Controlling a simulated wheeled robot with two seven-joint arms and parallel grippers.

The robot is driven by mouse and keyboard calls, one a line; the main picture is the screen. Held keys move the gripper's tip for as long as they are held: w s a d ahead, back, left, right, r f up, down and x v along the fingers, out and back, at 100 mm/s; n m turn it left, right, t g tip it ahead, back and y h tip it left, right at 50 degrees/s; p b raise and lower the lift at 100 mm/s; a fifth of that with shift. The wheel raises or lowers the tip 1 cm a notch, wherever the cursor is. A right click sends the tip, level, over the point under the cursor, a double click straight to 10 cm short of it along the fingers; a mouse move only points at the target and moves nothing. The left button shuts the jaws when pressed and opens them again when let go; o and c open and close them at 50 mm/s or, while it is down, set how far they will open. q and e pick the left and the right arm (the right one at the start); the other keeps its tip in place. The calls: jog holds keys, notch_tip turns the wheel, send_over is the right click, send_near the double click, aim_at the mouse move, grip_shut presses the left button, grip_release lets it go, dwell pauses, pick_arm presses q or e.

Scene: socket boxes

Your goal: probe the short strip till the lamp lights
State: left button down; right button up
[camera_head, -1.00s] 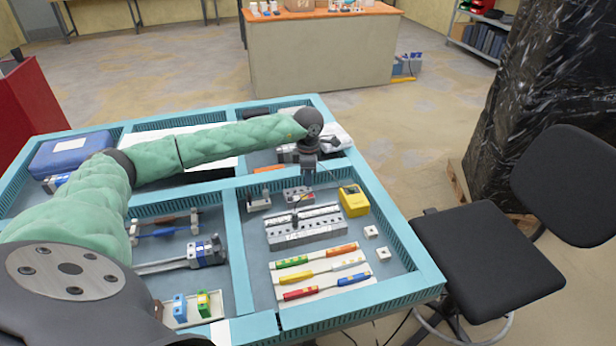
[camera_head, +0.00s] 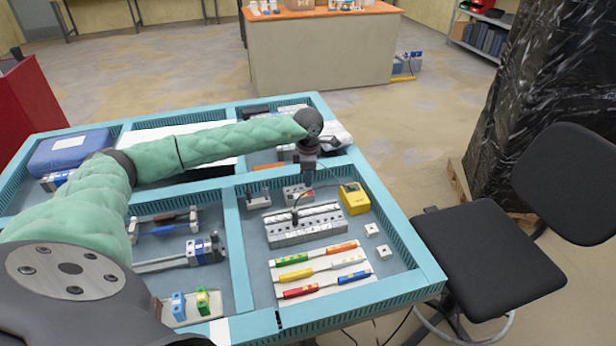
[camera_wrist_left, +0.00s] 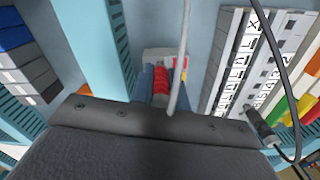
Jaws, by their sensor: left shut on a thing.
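My left gripper (camera_head: 307,180) reaches down over the back of the front right compartment, behind the terminal strips. In the left wrist view it is shut on a red ribbed piece (camera_wrist_left: 162,82), which looks like a probe handle. A small grey-white box (camera_head: 294,194) is just below it; I cannot tell whether the red piece touches it. The grey terminal strips (camera_head: 306,236) lie side by side in front; which one is short is unclear. A black probe or plug (camera_wrist_left: 262,128) with a cable is at the strips. No lit lamp can be made out. My right gripper is out of view.
A yellow box (camera_head: 354,198) stands right of the strips, with two small white blocks (camera_head: 371,230) nearby. Several coloured rods (camera_head: 312,270) lie in front. Blue dividers (camera_head: 236,255) edge the compartment. A dark cable (camera_wrist_left: 270,45) crosses the strips.

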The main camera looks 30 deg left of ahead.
pick_arm(q)
jog(key=shift+f+b, duration=0.3)
jog(key=shift+f, duration=0.1)
jog(key=c, duration=1.3)
grip_release()
